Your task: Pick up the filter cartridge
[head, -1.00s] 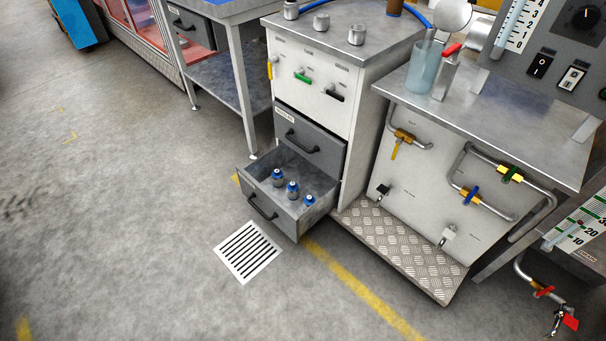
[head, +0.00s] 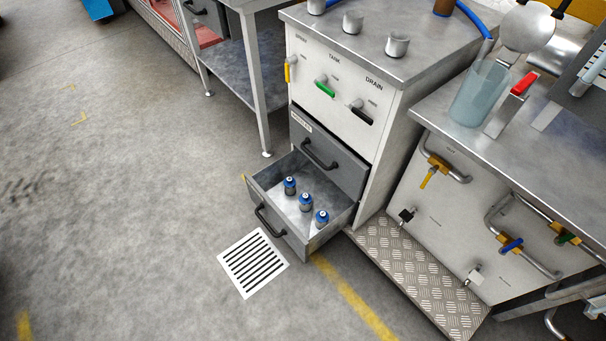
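Three small cartridges with blue tops and grey bodies stand upright in a row inside the open lower drawer (head: 283,238) of the white cabinet. They are a back-left one (head: 289,186), a middle one (head: 305,202) and a front-right one (head: 321,219). They look alike, and I cannot tell which is the filter cartridge. The drawer is grey, with a black handle, and its inside is otherwise bare. My gripper is not in view.
A closed drawer (head: 325,152) sits above the open one. The cabinet (head: 332,85) has yellow, green and black levers. A tread-plate step (head: 415,275) and piped bench (head: 450,215) stand right. A floor grate (head: 253,263) lies in front; the floor (head: 120,200) at left is clear.

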